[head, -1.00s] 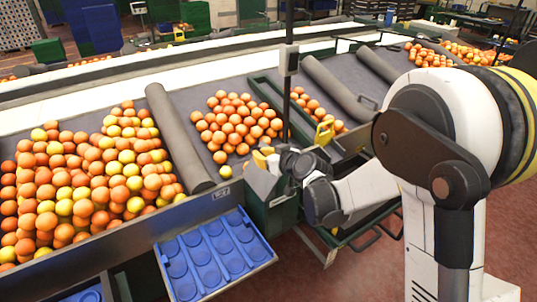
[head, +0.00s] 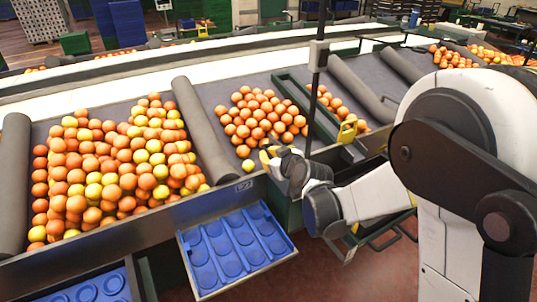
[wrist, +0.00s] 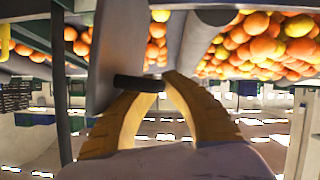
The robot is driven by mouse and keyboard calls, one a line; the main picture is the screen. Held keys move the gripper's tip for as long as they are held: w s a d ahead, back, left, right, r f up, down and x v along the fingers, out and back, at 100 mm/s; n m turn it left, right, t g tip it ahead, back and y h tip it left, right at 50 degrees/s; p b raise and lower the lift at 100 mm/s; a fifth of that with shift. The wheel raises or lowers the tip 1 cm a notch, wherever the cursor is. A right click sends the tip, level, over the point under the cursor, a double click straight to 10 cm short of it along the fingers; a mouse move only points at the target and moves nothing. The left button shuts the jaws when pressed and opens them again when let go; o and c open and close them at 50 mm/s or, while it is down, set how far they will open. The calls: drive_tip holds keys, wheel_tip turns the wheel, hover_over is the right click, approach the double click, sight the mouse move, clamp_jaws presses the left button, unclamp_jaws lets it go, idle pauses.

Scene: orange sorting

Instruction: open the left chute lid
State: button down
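In the wrist view, my gripper (wrist: 158,84) has two yellow fingers curving inward, tips close together. A short black bar (wrist: 138,84), which looks like the lid's handle, crosses the fingertips beside a flat grey plate (wrist: 108,50), apparently the left chute lid. The plate appears edge-up to the left of the fingers. I cannot tell whether the fingers clamp the bar or only touch it. In the head view, my gripper (head: 269,157) is above the green chute box (head: 284,207). The lid cannot be made out clearly there.
Oranges and yellow fruit (head: 115,170) lie left of a grey roller (head: 203,130); more oranges (head: 262,118) lie behind my gripper. A blue tray (head: 235,250) sits in front. A dark post (head: 316,80) stands close to my wrist. A yellow handle (head: 347,131) is at the right.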

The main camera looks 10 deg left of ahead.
drive_tip(key=shift+f, duration=0.15)
drive_tip(key=c, duration=1.8)
unclamp_jaws()
drive_tip(key=shift+o, duration=0.2)
drive_tip(key=shift+w+f, duration=0.1)
drive_tip(key=shift+d, duration=0.1)
drive_tip(key=v, duration=1.2)
drive_tip(key=shift+d, duration=0.1)
